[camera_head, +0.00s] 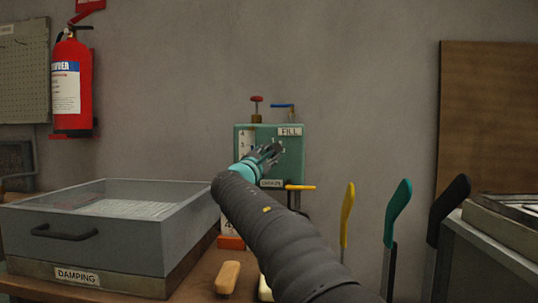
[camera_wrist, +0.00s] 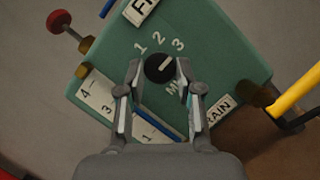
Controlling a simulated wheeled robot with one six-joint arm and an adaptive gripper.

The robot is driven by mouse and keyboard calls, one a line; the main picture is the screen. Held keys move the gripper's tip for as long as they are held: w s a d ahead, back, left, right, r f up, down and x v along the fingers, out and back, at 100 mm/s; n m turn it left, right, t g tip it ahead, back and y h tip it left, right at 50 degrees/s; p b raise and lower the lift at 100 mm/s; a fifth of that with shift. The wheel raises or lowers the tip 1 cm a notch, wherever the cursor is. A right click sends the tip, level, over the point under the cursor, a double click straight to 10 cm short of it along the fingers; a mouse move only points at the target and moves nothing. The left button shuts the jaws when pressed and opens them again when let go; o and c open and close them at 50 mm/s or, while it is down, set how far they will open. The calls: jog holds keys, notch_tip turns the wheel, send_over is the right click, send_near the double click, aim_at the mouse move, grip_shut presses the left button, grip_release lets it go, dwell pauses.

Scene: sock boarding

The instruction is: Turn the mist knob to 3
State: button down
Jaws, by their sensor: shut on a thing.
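The mist knob (camera_wrist: 160,69) is a round black dial with a pale pointer line, on the front of a green box (camera_head: 292,160). The numbers 1, 2 and 3 (camera_wrist: 178,44) curve around it in the wrist view. The pointer line slants up and right, on the side of the 3; I cannot tell if it lines up exactly. My gripper (camera_wrist: 158,72) is shut on the knob, one finger on each side. In the head view my gripper (camera_head: 270,152) is at the box front and hides the knob. The label below the knob is partly covered.
A yellow lever (camera_head: 300,187) sticks out below the box. A red valve (camera_head: 257,99) and a blue handle (camera_head: 283,106) stand on top. A grey DAMPING tray (camera_head: 120,248) is at left. Yellow, teal (camera_head: 398,210) and black upright handles stand at right.

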dwell(0.3)
jog(key=c, duration=0.8)
grip_release()
jog(key=shift+s, duration=0.1)
jog(key=v, duration=1.2)
